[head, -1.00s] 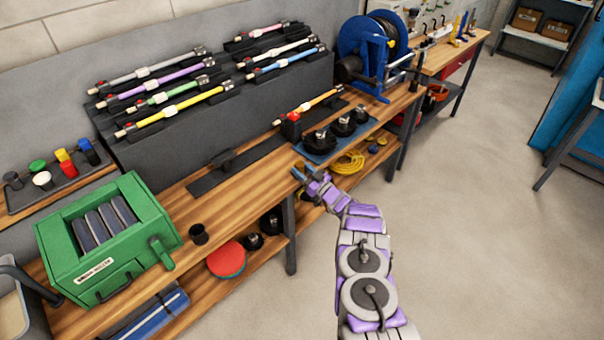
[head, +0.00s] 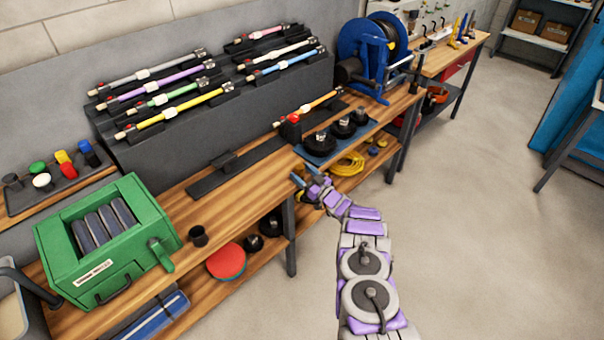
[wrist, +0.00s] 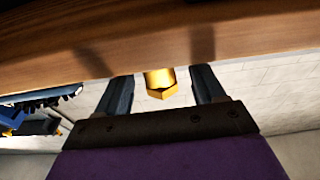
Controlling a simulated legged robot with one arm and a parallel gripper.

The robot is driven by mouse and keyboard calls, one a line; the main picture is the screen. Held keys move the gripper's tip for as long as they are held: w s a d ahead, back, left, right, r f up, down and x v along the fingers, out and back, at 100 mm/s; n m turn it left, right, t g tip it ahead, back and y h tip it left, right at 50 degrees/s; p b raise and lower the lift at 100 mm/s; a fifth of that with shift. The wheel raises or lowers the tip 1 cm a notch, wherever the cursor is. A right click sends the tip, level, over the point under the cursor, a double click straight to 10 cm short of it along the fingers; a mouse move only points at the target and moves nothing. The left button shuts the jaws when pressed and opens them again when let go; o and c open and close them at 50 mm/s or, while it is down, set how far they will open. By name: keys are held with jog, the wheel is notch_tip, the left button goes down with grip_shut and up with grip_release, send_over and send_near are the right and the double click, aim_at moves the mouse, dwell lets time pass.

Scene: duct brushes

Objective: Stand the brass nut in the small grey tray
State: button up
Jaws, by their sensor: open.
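My gripper (head: 305,174) is at the front edge of the wooden bench in the head view, by the near corner of the blue-grey mat. In the wrist view my gripper (wrist: 160,90) has its two dark fingers wide apart. The brass nut (wrist: 160,83), gold and six-sided at its end, shows between the fingers with a gap on each side. Its other end meets the wooden edge in the picture; I cannot tell whether they touch. The nut cannot be made out in the head view. I cannot pick out the small grey tray with certainty.
The wooden bench edge (wrist: 150,45) is close to the fingers. The blue-grey mat (head: 318,157) holds several black round pieces. A yellow coil (head: 349,165) lies on the lower shelf. The floor at right is clear.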

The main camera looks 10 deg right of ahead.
jog(key=p+v, duration=0.2)
jog(key=v, duration=1)
jog(key=s+a+r+g+y, duration=0.2)
jog(key=a+r+g+y, duration=0.45)
jog(key=a+r, duration=1.25)
jog(key=s+a+r+g+h, duration=0.1)
jog(key=s+a+r+g, duration=0.45)
jog(key=s, duration=0.25)
jog(key=s+a+r+g, duration=0.4)
jog(key=s+r+g, duration=0.1)
jog(key=s+r, duration=0.25)
jog(key=s+d+r+g+h, duration=0.15)
jog(key=s+h, duration=0.25)
jog(key=s, duration=0.7)
jog(key=s+d+r+g+h, duration=0.1)
jog(key=s+r+g+h, duration=0.2)
jog(key=s, duration=0.8)
jog(key=s+d+f+m+t+h, duration=0.1)
jog(key=s+d+m+h, duration=0.2)
jog(key=s+d+h, duration=0.2)
jog(key=s+d+f+m+t+h, duration=0.2)
jog(key=s+d+m+h, duration=0.2)
jog(key=s+d, duration=0.7)
jog(key=d+h, duration=0.1)
jog(key=d, duration=0.2)
jog(key=shift+s, duration=0.2)
